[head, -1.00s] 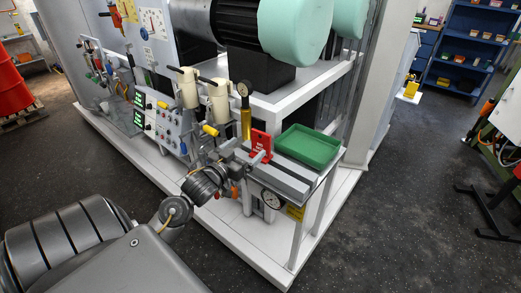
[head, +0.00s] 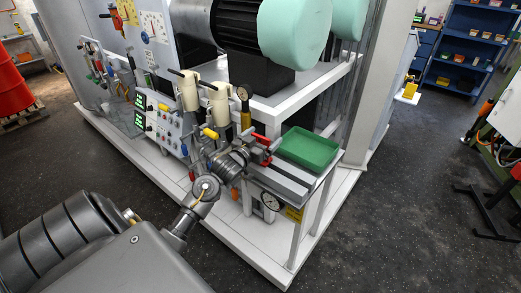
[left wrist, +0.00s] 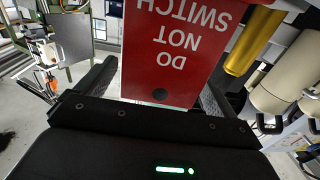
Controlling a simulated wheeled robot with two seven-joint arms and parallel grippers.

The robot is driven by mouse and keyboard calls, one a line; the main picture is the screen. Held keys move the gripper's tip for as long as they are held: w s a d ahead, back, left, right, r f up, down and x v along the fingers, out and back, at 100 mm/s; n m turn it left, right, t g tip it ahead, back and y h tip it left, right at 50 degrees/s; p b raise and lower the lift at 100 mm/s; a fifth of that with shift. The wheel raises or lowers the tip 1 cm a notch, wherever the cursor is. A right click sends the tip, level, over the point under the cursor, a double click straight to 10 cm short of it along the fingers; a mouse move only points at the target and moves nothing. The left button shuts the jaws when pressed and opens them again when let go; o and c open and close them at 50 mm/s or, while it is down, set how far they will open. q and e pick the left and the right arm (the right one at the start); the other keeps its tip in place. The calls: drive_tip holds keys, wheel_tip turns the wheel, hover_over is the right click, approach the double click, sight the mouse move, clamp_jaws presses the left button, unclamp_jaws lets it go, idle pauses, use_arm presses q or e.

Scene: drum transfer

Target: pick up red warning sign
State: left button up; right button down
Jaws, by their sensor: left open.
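The red warning sign (left wrist: 172,50) fills the upper middle of the left wrist view, its white "DO NOT SWITCH" lettering upside down. It has a dark round hole near its lower edge. My left gripper (left wrist: 155,85) is open, with one dark finger on each side of the sign. I cannot tell whether either finger touches it. In the head view the sign (head: 261,137) is mostly hidden behind my left gripper (head: 262,150), left of the green tray. My right gripper is not in view.
The green tray (head: 308,149) sits on the bench beside the sign. A yellow cylinder (left wrist: 254,42) and a cream cylinder (left wrist: 286,75) stand close to the right in the left wrist view. A round gauge (head: 270,201) is below the bench edge.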

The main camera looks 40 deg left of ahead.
use_arm(q)
drive_tip(key=shift+w, duration=0.35)
drive_tip(key=shift+c, duration=0.3)
drive_tip(key=c, duration=1.2)
drive_tip(key=shift+c, duration=0.3)
drive_tip(key=shift+r, duration=0.15)
